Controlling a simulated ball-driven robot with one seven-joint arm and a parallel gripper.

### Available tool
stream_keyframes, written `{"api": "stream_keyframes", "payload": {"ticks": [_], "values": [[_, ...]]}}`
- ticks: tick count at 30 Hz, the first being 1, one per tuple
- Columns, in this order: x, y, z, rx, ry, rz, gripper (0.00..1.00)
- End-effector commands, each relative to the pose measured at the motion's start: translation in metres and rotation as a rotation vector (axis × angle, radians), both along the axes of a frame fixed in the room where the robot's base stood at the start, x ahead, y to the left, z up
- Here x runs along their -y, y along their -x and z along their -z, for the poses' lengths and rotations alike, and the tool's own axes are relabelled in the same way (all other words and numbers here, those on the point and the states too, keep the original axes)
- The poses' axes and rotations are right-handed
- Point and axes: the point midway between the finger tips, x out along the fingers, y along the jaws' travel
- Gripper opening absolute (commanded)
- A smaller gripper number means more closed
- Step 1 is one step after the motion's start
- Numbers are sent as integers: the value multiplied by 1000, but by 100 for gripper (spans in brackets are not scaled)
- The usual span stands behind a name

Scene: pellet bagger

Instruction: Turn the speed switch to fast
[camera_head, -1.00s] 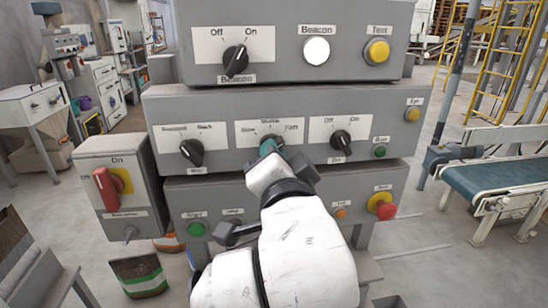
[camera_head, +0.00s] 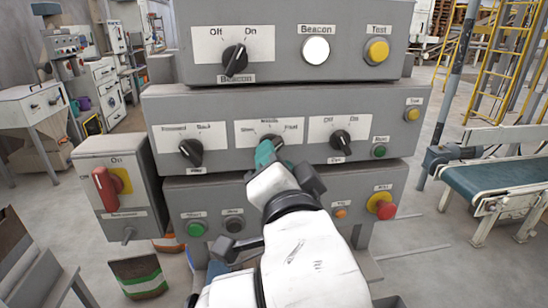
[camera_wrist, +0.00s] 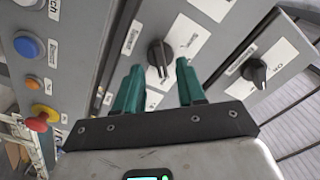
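The speed switch (camera_head: 277,139) is a black rotary knob on a white plate with slow, middle and fast marks, in the centre of the middle grey panel. My gripper (camera_head: 264,150) is in front of it and partly covers it in the head view. In the wrist view the speed switch (camera_wrist: 160,56) shows between and beyond the two teal fingertips of my gripper (camera_wrist: 158,72). The fingers are apart with a gap on both sides of the knob and hold nothing. I cannot tell the knob's setting.
The beacon knob (camera_head: 235,59) is on the panel above. Similar knobs (camera_head: 191,152) (camera_head: 340,142) flank the speed switch. A red emergency button (camera_head: 385,208) sits on the lower panel, and a red-handled switch box (camera_head: 120,190) stands at left. A conveyor (camera_head: 500,180) is at right.

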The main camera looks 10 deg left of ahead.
Motion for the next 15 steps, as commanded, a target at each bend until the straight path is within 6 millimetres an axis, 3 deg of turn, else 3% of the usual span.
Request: {"api": "stream_keyframes", "payload": {"ticks": [9,15], "values": [[17,59,1,1,-1,-2,39],[22,78,1,-1,0,-1,39]]}}
